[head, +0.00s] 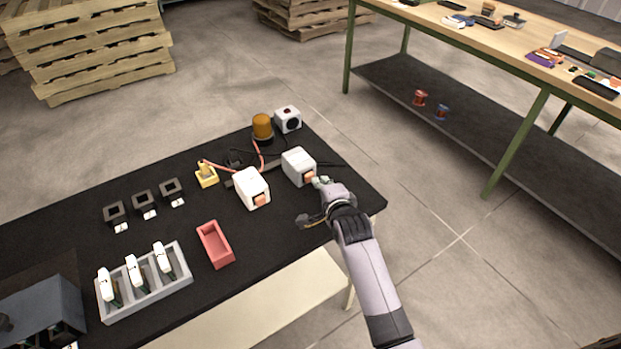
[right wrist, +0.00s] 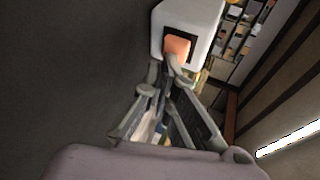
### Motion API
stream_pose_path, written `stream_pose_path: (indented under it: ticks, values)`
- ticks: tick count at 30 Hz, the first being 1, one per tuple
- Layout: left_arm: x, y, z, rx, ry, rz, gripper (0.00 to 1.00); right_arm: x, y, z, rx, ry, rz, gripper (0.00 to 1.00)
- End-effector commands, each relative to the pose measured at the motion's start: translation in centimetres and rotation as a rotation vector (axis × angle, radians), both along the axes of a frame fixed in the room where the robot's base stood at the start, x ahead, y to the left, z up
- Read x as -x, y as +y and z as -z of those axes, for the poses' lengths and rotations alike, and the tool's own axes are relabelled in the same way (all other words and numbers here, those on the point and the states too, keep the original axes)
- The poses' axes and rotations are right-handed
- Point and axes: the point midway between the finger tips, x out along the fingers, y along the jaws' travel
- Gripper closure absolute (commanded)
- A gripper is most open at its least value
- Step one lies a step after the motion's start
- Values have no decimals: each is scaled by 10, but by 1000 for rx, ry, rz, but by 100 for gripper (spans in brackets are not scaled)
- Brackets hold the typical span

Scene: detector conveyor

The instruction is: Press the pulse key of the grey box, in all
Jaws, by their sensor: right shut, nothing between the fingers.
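A pale grey-white box (head: 296,163) with an orange key (head: 309,175) on its front stands near the right end of the black table. In the right wrist view the box (right wrist: 207,22) shows its orange key (right wrist: 177,45) in a dark frame. My right gripper (head: 319,182) is shut and empty, its tips right at the key. In the right wrist view the fingertips (right wrist: 171,62) overlap the key's lower edge; I cannot tell whether the key is pressed in. A similar white box (head: 250,184) with an orange key (head: 260,200) stands to the left. My left gripper is out of view.
Behind the boxes are an amber lamp (head: 262,126) and a white cube with a dark round face (head: 289,119), with cables. A red tray (head: 224,258), a grey divided rack (head: 147,309) and several dark square holders stand left. A workbench (head: 440,30) is at right.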

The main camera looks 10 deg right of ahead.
Motion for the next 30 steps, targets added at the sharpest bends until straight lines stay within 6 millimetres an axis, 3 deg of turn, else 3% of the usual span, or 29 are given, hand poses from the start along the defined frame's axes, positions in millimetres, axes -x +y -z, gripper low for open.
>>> stream_pose_path:
  ticks: [30]
  values:
    - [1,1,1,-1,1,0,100,-11,4,0,0,-1,0,100]
